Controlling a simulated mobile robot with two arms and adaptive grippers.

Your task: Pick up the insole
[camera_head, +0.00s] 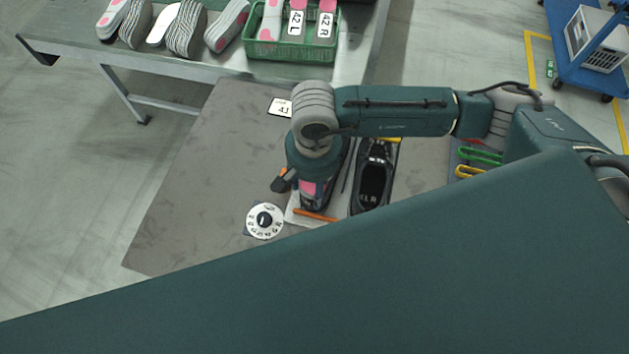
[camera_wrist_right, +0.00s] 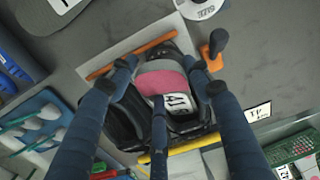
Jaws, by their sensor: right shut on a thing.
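The insole (camera_wrist_right: 163,82), pink and white with a 41 label, lies between the fingers of my right gripper (camera_wrist_right: 163,70) in the right wrist view. A black shoe (camera_wrist_right: 124,115) is around and under it; I cannot tell how far the insole is clear of the shoe. In the head view the pink of the insole (camera_head: 308,188) shows below my right gripper (camera_head: 306,186), whose fingers are mostly hidden by its own body. My left gripper is not in view.
A second black shoe (camera_head: 372,183) stands just to the right. A numbered dial (camera_head: 264,221) and a 41 card (camera_head: 281,107) lie on the grey table (camera_head: 205,165). A green crate (camera_head: 262,42) of insoles and several loose soles are on the back bench. The table's left part is clear.

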